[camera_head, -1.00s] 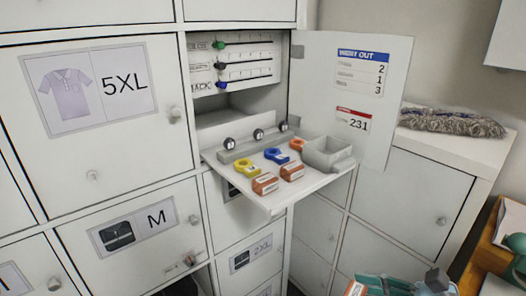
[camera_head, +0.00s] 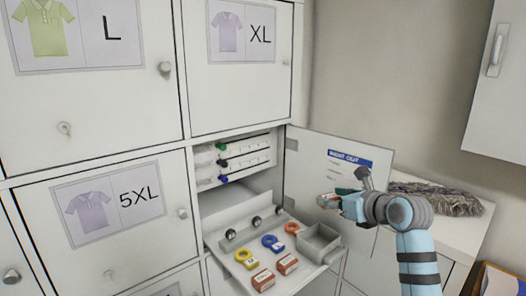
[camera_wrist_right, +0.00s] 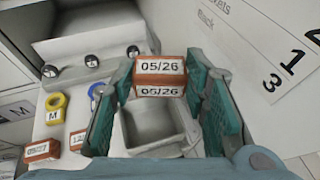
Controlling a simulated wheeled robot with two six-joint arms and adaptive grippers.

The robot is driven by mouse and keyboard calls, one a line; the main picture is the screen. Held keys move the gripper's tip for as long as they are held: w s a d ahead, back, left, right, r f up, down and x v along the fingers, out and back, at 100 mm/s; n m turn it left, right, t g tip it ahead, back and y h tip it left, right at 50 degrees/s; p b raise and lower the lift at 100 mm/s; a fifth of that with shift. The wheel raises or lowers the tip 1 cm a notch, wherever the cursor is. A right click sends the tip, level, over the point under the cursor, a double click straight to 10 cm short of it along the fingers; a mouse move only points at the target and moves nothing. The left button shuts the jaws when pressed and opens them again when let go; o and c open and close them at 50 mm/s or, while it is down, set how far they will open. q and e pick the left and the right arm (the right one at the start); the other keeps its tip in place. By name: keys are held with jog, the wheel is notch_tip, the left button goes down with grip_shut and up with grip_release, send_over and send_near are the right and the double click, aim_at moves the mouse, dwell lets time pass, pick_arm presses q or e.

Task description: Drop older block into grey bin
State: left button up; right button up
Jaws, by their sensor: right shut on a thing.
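My right gripper (camera_head: 345,199) is shut on an orange-red block (camera_wrist_right: 160,78) with white labels reading 05/26. In the head view the block (camera_head: 327,201) is mostly covered by the fingers. In the wrist view it sits between both fingers, above the far side of the grey bin (camera_wrist_right: 144,124). The open-topped grey bin (camera_head: 310,247) stands at the right end of the fold-down shelf and looks empty. Two more orange-red blocks lie on the shelf: one (camera_wrist_right: 40,151) reads 05/27, the other (camera_wrist_right: 77,141) has a partly hidden label. My left gripper is out of view.
The shelf also holds a yellow ring (camera_head: 246,258) marked M, a blue ring (camera_head: 273,243), an orange ring (camera_head: 292,228) and dark round knobs. The open cabinet door (camera_head: 320,160) stands close behind my gripper. A grey fluffy item (camera_head: 440,199) lies on the right cabinet.

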notch_tip(320, 180, down, 6)
jog(key=o, duration=1)
jog(key=shift+d, duration=0.15)
